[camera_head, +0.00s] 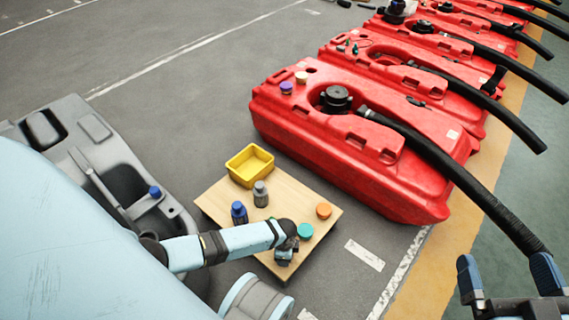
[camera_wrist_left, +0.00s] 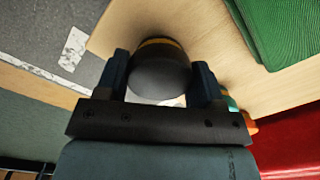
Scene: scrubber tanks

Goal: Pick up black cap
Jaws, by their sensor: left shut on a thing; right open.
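My left gripper (camera_head: 284,255) is low over the near right part of the wooden board (camera_head: 222,205). In the left wrist view, my left gripper (camera_wrist_left: 160,78) is shut on a dark rounded thing, the black cap (camera_wrist_left: 158,74), with a yellowish edge at its far side. The board shows behind it; I cannot tell whether the cap touches it. In the head view the cap is hard to make out at the gripper. My right gripper (camera_head: 510,281) is open and empty at the lower right, far from the board.
A teal cap (camera_head: 305,231) lies close beside the left gripper, with an orange cap (camera_head: 323,210) beyond. A blue-capped bottle (camera_head: 239,213), a grey bottle (camera_head: 261,194) and a yellow bin (camera_head: 249,165) stand on the board. Red tanks (camera_head: 300,115) with black hoses stand behind.

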